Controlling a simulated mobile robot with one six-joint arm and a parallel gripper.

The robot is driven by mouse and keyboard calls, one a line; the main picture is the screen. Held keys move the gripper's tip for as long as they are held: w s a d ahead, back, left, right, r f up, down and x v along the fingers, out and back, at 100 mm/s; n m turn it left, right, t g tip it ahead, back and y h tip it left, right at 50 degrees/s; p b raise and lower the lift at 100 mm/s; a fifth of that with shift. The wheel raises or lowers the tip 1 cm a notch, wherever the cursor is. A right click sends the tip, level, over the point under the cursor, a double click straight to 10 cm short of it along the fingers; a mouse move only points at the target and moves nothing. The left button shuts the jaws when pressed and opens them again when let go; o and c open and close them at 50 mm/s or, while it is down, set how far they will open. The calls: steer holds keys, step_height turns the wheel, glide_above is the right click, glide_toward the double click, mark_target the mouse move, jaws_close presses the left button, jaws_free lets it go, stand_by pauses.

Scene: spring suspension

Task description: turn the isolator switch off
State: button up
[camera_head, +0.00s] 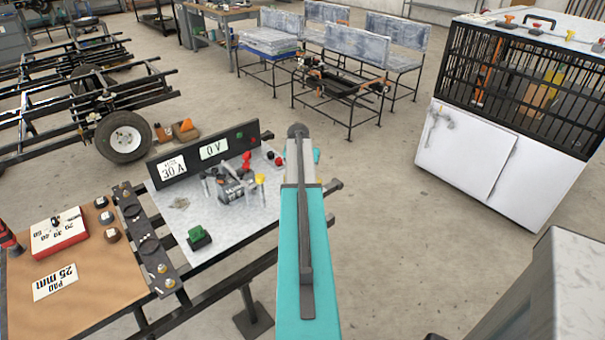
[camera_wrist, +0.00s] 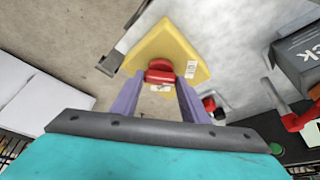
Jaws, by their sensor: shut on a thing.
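The isolator switch shows in the wrist view as a yellow plate (camera_wrist: 168,38) with a red knob (camera_wrist: 160,70). My gripper (camera_wrist: 158,88) has its two purple-grey fingers on either side of the red knob, shut on it. The yellow plate lies just beyond the fingertips. I cannot tell from this view which position the knob points to. In the head view my teal arm reaches forward over the right edge of the metal bench plate (camera_head: 212,222). It hides the switch and the fingers there.
A black display panel (camera_head: 203,153) reading "30 A" and "0 V" stands at the plate's back. A dark box-shaped part (camera_head: 235,188) and a green part (camera_head: 199,237) are on the plate. A wooden board (camera_head: 95,275) lies left. Open floor (camera_head: 400,240) lies right, before a white cabinet (camera_head: 470,160).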

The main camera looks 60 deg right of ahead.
steer(key=shift+w+d+r+n+t, duration=0.1)
steer(key=shift+w+n+t, duration=0.2)
steer(key=shift+n, duration=0.4)
steer(key=o, duration=1.1)
steer(key=shift+c, duration=0.2)
steer(key=shift+s, duration=0.1)
steer(key=shift+b+v, duration=0.3)
steer(key=shift+v, duration=0.5)
steer(key=b+v, duration=0.1)
steer(key=v, duration=1.1)
steer(key=shift+s, duration=0.15)
